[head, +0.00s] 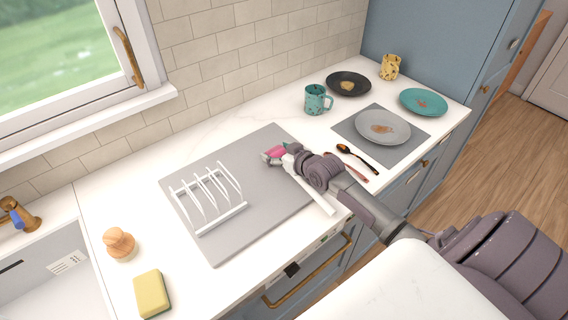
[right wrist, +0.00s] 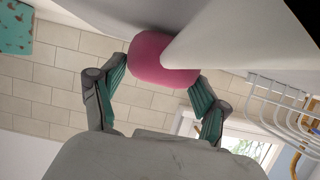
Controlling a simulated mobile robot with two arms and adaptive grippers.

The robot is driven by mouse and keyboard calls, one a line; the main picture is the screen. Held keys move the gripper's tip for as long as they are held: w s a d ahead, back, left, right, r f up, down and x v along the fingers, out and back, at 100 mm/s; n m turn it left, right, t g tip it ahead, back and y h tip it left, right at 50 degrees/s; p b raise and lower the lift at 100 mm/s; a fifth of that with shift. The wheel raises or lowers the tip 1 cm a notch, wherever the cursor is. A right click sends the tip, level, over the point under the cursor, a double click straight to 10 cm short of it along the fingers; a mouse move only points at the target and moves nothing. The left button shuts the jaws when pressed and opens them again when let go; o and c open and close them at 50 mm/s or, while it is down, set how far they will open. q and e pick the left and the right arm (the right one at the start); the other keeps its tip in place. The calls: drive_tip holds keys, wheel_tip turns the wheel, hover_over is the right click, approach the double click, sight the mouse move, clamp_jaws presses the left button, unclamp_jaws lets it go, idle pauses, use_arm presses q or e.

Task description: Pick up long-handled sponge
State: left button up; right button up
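The long-handled sponge has a pink head (head: 275,152) and a white handle (head: 318,198). It lies along the right side of a grey board, with its handle reaching toward the counter's front edge. My right gripper (head: 279,153) is low over the board at the pink head. In the right wrist view its two fingers (right wrist: 161,75) stand apart on either side of the pink head (right wrist: 155,70), close to its edges. I cannot tell whether they press on it. My arm hides part of the sponge. My left gripper is not in view.
A white rack (head: 208,197) stands on the grey board (head: 235,248), left of the gripper. A wooden spoon and another utensil (head: 357,158) lie just right of my arm. A teal mug (head: 317,100) and plates stand farther right. A yellow sponge (head: 152,293) lies near the sink.

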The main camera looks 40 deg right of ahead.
drive_tip(key=c, duration=0.3)
drive_tip(key=shift+r, duration=0.15)
